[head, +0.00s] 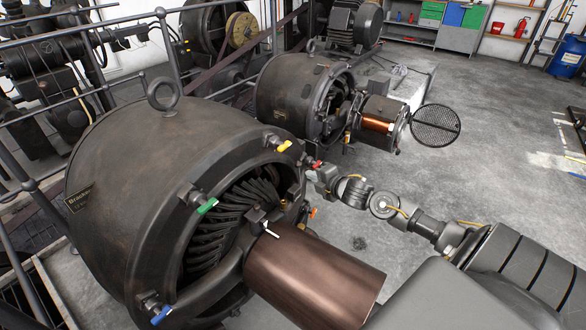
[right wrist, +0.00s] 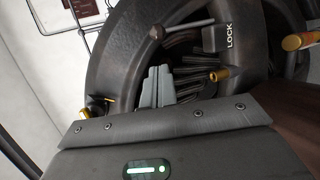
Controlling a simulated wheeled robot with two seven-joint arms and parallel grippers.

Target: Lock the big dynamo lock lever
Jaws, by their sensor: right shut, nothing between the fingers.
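The big dynamo (head: 130,140) fills the left of the head view, its open round face toward the copper-brown cylinder. A small pale-ended lever (head: 271,229) sits by a dark block above that cylinder. In the right wrist view a grey metal lever (right wrist: 182,27) with a round end reaches to a block marked LOCK (right wrist: 216,38). It looks like the same lever, though I cannot be sure. My right gripper (head: 312,173) is beside the dynamo's rim near a red handle; its fingers (right wrist: 157,87) are shut and empty, below and apart from the lever. My left gripper is out of view.
Green (head: 207,206), yellow (head: 285,146), blue (head: 161,315), red (head: 317,165) and orange (head: 313,212) handles stick out around the rim. The brown cylinder (head: 315,275) juts forward. A smaller dynamo (head: 290,95) stands behind.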

